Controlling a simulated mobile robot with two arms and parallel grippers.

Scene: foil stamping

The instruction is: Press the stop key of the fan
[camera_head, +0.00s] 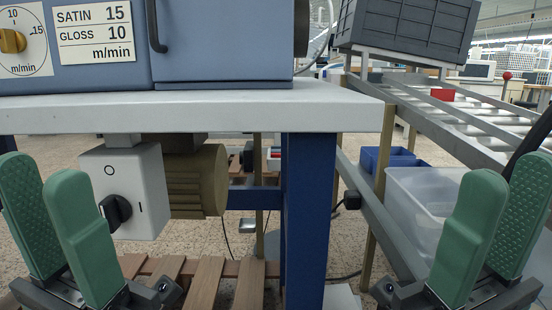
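No fan and no stop key can be clearly made out. A white switch box (135,185) hangs under the grey bench top, with a black rotary knob (115,211) and the marks O and I. A brown ribbed motor (197,181) sits just behind it. My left gripper (44,180) is at the lower left, its two green fingers apart and empty, and it partly covers the view left of the box. My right gripper (506,182) is at the lower right, also open and empty, in front of the clear bin and the conveyor side.
The bench top (200,108) carries a blue machine (215,40) with a dial. A blue leg (308,220) stands mid-view. At right are a roller conveyor (470,118), a dark grey crate (415,28), a clear bin (425,200) and blue bins (392,160). Wooden slats (205,280) lie below.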

